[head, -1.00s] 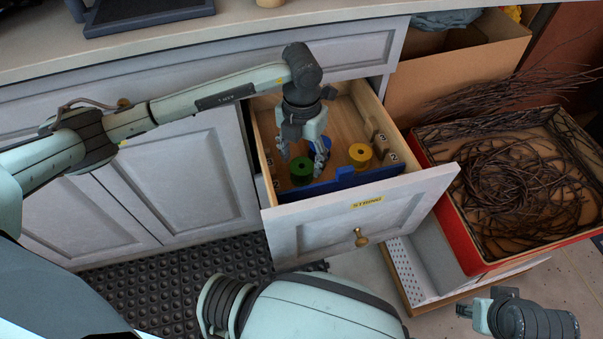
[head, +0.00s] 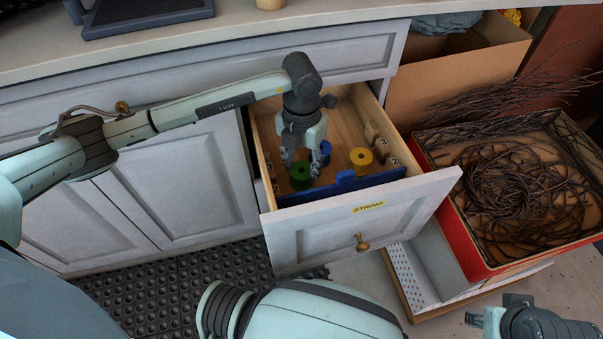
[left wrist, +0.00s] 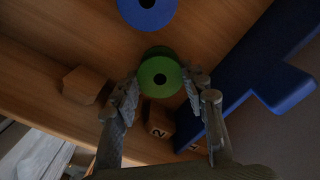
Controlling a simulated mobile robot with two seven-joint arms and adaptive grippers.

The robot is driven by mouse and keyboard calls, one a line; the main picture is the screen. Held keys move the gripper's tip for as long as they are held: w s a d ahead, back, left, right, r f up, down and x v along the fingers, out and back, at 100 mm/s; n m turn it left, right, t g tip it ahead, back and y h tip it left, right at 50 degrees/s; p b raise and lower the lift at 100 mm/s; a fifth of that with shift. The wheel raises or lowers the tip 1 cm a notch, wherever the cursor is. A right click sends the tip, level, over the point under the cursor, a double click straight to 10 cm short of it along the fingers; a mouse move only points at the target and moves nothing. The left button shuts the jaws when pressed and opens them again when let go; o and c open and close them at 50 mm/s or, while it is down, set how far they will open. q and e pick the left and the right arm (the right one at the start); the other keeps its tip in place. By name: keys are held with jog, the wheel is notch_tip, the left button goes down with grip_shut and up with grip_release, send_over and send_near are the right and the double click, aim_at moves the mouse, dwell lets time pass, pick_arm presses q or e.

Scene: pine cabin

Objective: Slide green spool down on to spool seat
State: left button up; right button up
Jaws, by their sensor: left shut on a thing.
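The green spool (head: 300,175) is in the front left of the open drawer. In the left wrist view, the green spool (left wrist: 160,76) is between my fingertips. My left gripper (head: 303,165) reaches down into the drawer, shut on the green spool; it also shows in the left wrist view (left wrist: 160,92). Small wooden blocks hold the drawer's sides: one numbered block (left wrist: 160,122) is near the spool in the wrist view, another block (left wrist: 86,84) to its left. I cannot tell which part is the spool seat, or whether the spool touches it. My right gripper (head: 480,318) is partly seen at bottom right.
A blue spool (left wrist: 147,10) and a yellow spool (head: 361,160) stand in the drawer. A blue divider (head: 345,181) runs behind the drawer front (head: 365,220), close to the fingers. A red-sided box (head: 450,232) of twigs stands right of the drawer.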

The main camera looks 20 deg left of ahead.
pick_arm(q)
jog(key=shift+r+p, duration=2)
jog(key=shift+r, duration=0.9)
